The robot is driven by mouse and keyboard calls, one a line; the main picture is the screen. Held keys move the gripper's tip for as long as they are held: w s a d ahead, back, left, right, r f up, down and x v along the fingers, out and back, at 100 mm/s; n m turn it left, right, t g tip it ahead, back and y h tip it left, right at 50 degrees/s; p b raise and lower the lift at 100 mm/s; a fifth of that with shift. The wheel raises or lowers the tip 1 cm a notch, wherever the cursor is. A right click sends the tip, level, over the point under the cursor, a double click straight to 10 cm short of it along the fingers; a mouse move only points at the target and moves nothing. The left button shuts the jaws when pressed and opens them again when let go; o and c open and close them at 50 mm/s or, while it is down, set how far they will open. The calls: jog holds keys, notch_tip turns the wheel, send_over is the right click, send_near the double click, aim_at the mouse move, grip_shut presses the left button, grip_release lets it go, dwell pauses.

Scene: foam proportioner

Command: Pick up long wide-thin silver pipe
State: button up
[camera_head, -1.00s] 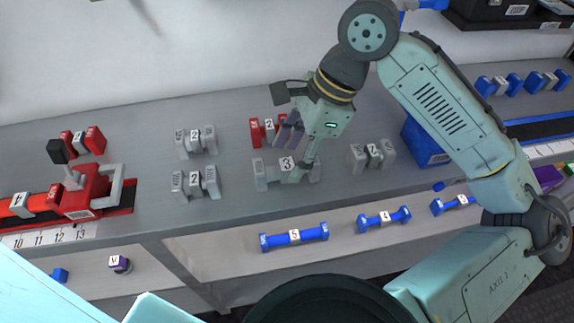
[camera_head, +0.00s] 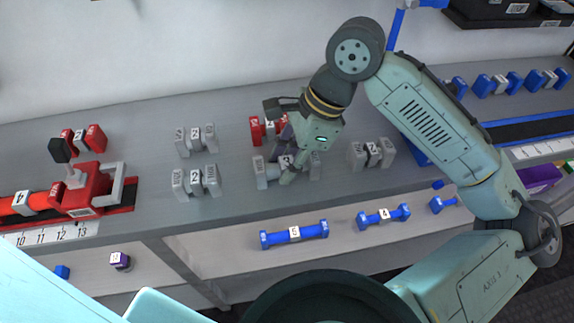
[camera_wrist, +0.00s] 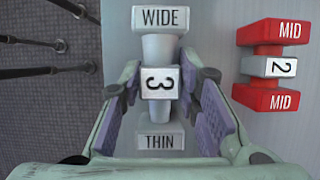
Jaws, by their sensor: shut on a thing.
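The long silver wide-thin pipe (camera_head: 260,172) lies on the grey bench, with a label reading 3 at its middle. In the wrist view the pipe (camera_wrist: 160,48) runs up the picture, its WIDE end at the top and its THIN end at the bottom. My gripper (camera_head: 285,168) is down at the pipe's middle, shut on it. In the wrist view the purple pads of my gripper (camera_wrist: 158,112) stand on either side of the pipe. The fingers hide part of the pipe in the head view. I see no clear gap between pipe and bench.
A red mid-mid piece (camera_wrist: 270,67) lies close beside the pipe. Silver pieces marked 2 stand to the left (camera_head: 196,181) and right (camera_head: 371,154). A red clamp fixture (camera_head: 95,187) is at the far left. Blue pipes (camera_head: 294,234) lie on the lower shelf.

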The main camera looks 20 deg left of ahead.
aim_at(279, 163)
grip_shut()
jog(key=shift+r, duration=0.1)
jog(key=shift+r, duration=0.55)
notch_tip(279, 163, up, 2)
jog(key=shift+r+b, duration=0.15)
jog(key=shift+b, duration=0.25)
jog(key=s+d+b, duration=0.3)
jog(key=s+b, duration=0.1)
jog(key=s, duration=1)
jog(key=s+d+r+p, duration=0.1)
jog(key=s+r+p, duration=0.2)
jog(key=r, duration=0.4)
jog(key=s+d+r+p, duration=0.2)
jog(key=r+p, duration=0.2)
jog(key=r, duration=0.4)
jog(key=shift+s+r, duration=0.2)
jog(key=shift+s, duration=0.2)
